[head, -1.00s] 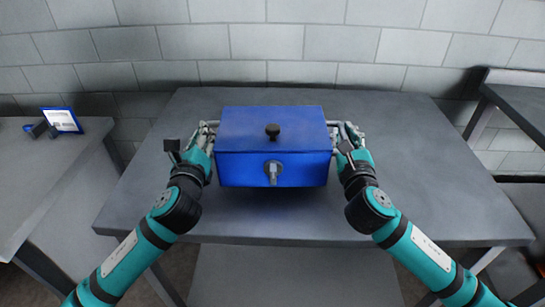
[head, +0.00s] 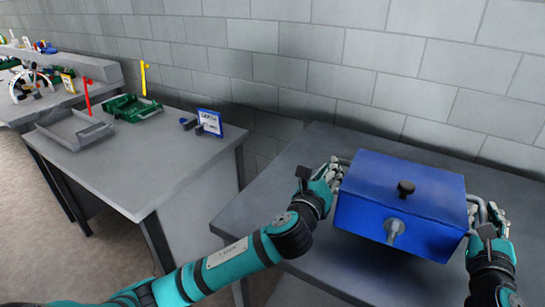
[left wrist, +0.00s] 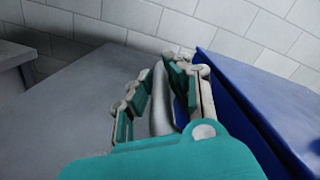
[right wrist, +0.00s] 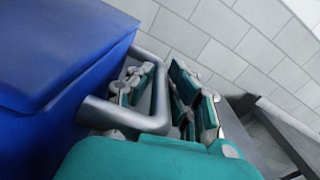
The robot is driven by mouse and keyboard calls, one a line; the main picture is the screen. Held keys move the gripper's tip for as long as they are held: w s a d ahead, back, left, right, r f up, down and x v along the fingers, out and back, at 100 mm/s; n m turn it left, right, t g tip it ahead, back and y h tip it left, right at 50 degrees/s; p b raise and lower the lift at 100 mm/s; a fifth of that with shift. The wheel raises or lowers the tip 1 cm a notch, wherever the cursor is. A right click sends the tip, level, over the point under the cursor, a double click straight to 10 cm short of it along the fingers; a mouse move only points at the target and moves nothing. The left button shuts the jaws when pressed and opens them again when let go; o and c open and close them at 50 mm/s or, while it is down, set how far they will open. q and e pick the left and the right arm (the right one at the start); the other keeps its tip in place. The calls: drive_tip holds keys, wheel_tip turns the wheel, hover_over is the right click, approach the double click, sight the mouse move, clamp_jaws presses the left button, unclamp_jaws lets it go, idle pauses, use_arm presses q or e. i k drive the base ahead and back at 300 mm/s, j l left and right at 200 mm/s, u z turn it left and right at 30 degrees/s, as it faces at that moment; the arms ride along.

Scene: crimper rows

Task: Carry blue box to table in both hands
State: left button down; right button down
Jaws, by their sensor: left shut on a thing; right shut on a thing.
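The blue box (head: 398,200) has a black knob on its lid, a grey fitting on its front and a grey handle on each side. It is over the grey table (head: 268,205); I cannot tell whether its underside touches the top. My left gripper (head: 333,176) is shut on the box's left handle, which shows between the fingers in the left wrist view (left wrist: 160,95). My right gripper (head: 487,215) is shut on the right handle, which shows in the right wrist view (right wrist: 152,105). The box looks about level between both hands.
Another grey table (head: 160,165) stands to the left with a grey tray (head: 75,130), a green tray (head: 133,107), red and yellow posts and a small blue-framed sign (head: 209,122). A cluttered bench (head: 50,95) is further left. A block wall runs behind.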

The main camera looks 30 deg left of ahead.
sight(139, 160)
drive_tip(key=j, duration=3.15)
drive_tip(key=k+j+z, duration=0.1)
drive_tip(key=j, duration=1.45)
